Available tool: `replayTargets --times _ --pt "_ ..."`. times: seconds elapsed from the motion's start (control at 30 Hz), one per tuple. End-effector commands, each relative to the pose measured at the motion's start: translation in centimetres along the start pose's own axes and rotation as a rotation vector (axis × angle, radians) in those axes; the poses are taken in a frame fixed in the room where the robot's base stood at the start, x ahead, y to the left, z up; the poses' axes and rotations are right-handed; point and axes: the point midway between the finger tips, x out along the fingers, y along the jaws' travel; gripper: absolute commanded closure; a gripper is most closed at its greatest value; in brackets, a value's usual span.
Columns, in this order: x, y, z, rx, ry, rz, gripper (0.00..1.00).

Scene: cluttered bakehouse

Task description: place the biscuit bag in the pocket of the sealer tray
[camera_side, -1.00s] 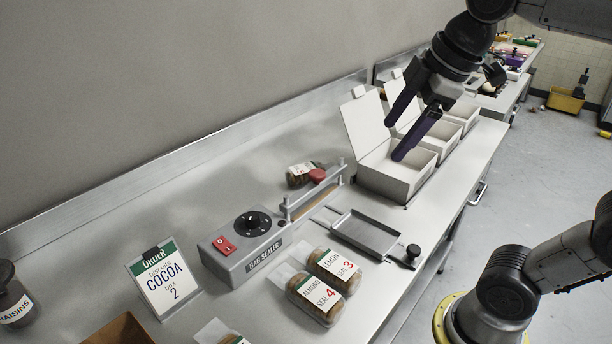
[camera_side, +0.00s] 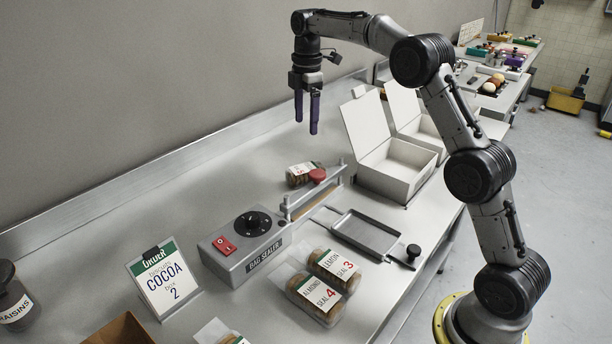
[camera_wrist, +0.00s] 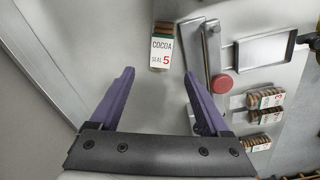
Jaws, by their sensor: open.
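The cocoa biscuit bag (camera_side: 303,174), with a green and white label, lies on the bench behind the bag sealer (camera_side: 243,246). In the wrist view its label reads "COCOA SEAL 5" (camera_wrist: 161,50), ahead of and between my fingertips. The sealer tray (camera_side: 366,234) is a shallow grey pan with an empty pocket, in front of the sealer's arm. It also shows at the upper right of the wrist view (camera_wrist: 268,49). My gripper (camera_side: 307,126) is open and empty, pointing down above the bench near the wall, apart from the bag.
The sealer's red knob (camera_side: 317,175) is close to the cocoa bag. A lemon bag (camera_side: 334,270) and an almond bag (camera_side: 315,299) lie in front of the sealer. The order card (camera_side: 164,283) reads "COCOA", 2. Open white boxes (camera_side: 398,168) stand to the right.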

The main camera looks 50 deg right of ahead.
Motion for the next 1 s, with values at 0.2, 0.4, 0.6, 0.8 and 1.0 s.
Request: replayTargets --times 0.2,0.4,0.6,0.8,1.0 --pt "2.9 0.1 0.7 0.014 -0.004 -0.03 0.2" --pt "6.6 -0.1 0.6 0.013 -0.004 -0.029 0.2" --pt "9.3 -0.1 0.6 0.013 -0.004 -0.026 0.2" --pt "10.6 -0.2 0.6 0.013 -0.004 -0.026 0.2" --pt "13.4 -0.4 0.5 0.013 -0.004 -0.029 0.2"
